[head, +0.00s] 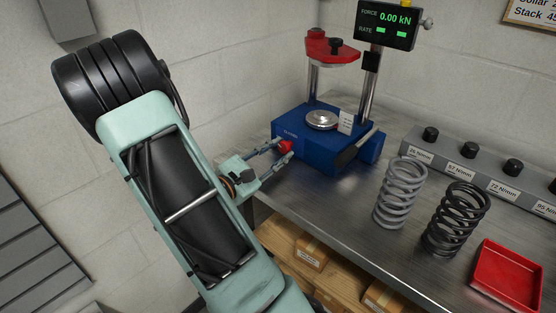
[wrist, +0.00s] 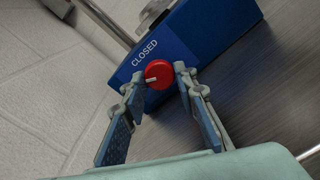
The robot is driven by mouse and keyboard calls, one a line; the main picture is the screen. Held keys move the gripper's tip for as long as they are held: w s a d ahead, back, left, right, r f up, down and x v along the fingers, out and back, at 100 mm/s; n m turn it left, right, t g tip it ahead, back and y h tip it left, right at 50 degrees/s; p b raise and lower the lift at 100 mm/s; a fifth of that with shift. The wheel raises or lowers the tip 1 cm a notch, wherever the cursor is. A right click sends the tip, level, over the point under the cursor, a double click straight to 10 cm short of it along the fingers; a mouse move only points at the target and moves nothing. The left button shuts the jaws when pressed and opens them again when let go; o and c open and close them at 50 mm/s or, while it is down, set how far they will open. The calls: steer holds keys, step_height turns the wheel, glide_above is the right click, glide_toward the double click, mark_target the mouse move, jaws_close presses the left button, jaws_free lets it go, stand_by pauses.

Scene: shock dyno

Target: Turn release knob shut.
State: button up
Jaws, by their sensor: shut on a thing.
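The red release knob (head: 285,146) sits on the left face of the blue press base (head: 318,150). In the wrist view the knob (wrist: 158,74) shows a white pointer line on its left side. The word CLOSED is printed on the blue face just above the knob. My gripper (head: 281,151) reaches in from the left, and its two fingers are shut on the knob, one on each side. The wrist view shows the fingertips (wrist: 158,80) at the knob's left and right edges. The knob's back is hidden.
The steel bench (head: 330,205) holds a grey spring (head: 400,192), a black spring (head: 456,220) and a red tray (head: 508,276). A grey rack (head: 480,170) with black knobs stands behind. The display (head: 388,22) reads 0.00 kN. Wooden shelving with boxes (head: 312,252) is below.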

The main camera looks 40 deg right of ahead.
steer(key=m+b, duration=0.3)
steer(key=b, duration=0.1)
steer(key=shift+f+m, duration=0.25)
steer(key=shift+m, duration=0.15)
steer(key=m+b, duration=0.3)
steer(key=b, duration=0.1)
steer(key=shift+m+b, duration=0.3)
steer(key=m+b, duration=0.3)
steer(key=b, duration=0.1)
steer(key=shift+r+m+b, duration=0.25)
steer(key=shift+m+b, duration=0.45)
steer(key=shift+b, duration=0.35)
steer(key=shift+r, duration=0.1)
steer(key=o, duration=1.1)
steer(key=shift+o, duration=0.2)
